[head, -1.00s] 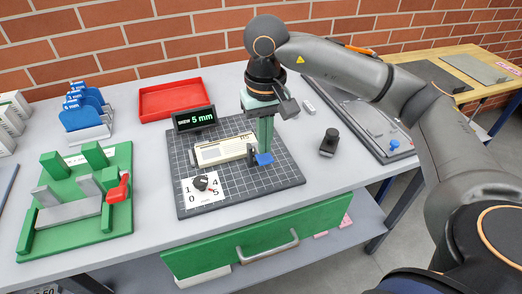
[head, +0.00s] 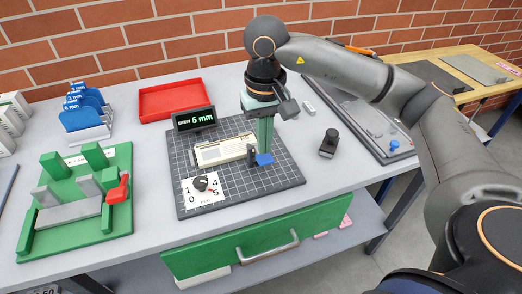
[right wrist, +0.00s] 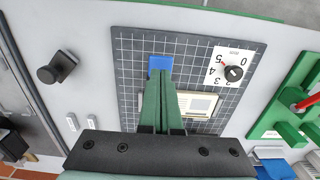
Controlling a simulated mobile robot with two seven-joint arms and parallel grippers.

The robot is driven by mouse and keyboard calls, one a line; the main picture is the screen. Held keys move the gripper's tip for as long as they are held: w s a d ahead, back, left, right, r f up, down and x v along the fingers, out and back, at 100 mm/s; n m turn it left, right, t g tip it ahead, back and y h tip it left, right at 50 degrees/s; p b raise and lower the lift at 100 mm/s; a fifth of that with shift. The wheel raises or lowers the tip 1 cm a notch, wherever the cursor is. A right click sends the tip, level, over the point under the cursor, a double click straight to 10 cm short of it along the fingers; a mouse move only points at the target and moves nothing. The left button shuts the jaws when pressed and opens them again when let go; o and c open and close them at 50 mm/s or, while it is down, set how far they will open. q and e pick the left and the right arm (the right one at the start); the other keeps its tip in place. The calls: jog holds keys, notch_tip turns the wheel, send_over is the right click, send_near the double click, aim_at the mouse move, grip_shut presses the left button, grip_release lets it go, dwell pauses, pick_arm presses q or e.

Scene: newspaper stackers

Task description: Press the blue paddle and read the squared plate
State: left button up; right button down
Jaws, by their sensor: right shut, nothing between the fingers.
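The blue paddle (head: 265,160) sits at the right end of the cream device on the dark squared plate (head: 262,189). It also shows in the right wrist view (right wrist: 160,63). My right gripper (head: 264,150) points down at the paddle with its green fingers shut and nothing between them. The fingertips overlap the paddle's edge in both views; whether they touch it I cannot tell. The cream device (head: 222,151) lies across the plate. A small black display (head: 194,119) at the plate's back left reads "5 mm" in green. My left gripper is not in view.
A numbered white card with a black knob (head: 201,183) lies at the plate's front left. A green fixture with a red handle (head: 118,189) stands left, a red tray (head: 176,99) behind. A black knob-like block (head: 329,143) stands right, with bare table around it.

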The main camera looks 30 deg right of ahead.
aim_at(265, 158)
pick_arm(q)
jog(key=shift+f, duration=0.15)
pick_arm(e)
jog(key=shift+f, duration=0.15)
jog(key=shift+f+b, duration=0.3)
jog(key=shift+b, duration=0.1)
jog(key=shift+f+b, duration=0.45)
jog(key=shift+f, duration=0.05)
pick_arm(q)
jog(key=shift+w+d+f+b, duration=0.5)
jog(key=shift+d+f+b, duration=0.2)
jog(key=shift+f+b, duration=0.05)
pick_arm(e)
jog(key=shift+f, duration=0.85)
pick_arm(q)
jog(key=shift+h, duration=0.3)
pick_arm(e)
jog(key=shift+f, duration=0.15)
jog(key=shift+s, duration=0.1)
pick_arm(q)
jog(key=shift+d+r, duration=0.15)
